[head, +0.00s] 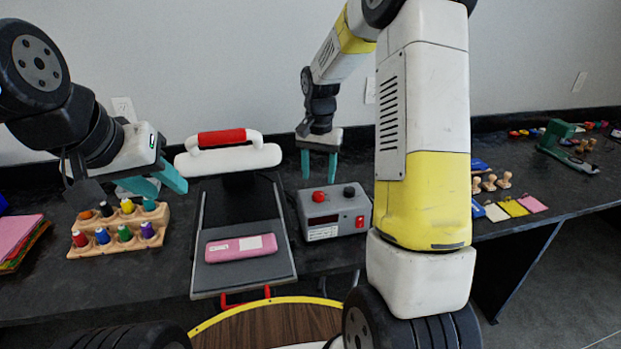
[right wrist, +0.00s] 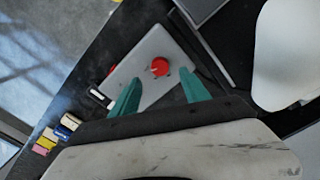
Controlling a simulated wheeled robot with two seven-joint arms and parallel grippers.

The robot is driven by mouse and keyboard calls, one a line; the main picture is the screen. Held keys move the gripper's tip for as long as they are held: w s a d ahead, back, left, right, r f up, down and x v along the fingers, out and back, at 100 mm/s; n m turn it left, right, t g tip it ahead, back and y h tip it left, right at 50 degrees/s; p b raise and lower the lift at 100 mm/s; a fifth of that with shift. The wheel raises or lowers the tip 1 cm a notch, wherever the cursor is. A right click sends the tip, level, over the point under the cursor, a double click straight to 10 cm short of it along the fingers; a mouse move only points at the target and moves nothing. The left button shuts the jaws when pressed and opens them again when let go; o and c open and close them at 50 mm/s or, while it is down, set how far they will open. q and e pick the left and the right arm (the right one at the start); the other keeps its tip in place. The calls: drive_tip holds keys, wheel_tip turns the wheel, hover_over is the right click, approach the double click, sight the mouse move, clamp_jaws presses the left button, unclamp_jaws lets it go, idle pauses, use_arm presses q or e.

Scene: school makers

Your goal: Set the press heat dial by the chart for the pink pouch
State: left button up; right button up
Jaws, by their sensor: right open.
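The grey control box (head: 334,209) stands right of the press. On top it has a red knob (head: 319,196) and a black knob (head: 349,191); which one is the heat dial I cannot tell. A white label (head: 322,233), too small to read, is on its front. The pink pouch (head: 240,248) lies flat on the press's lower plate (head: 270,268). My right gripper (head: 318,178) is open, pointing down behind the box; in the right wrist view its fingers (right wrist: 160,92) straddle a red knob (right wrist: 160,66) without visibly gripping it. My left gripper (head: 168,192) is open and empty above the bottle rack.
The press's white upper part has a red handle (head: 221,137). The wooden rack (head: 120,231) of colored bottles stands left of the press. Stamps, coloured cards (head: 514,208) and a green tool (head: 562,145) are at the right. My right arm hides part of the table.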

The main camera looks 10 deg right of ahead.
sight(318, 194)
wheel_tip(318, 194, down, 6)
drive_tip(key=shift+f, duration=0.1)
clamp_jaws()
idle(0.4)
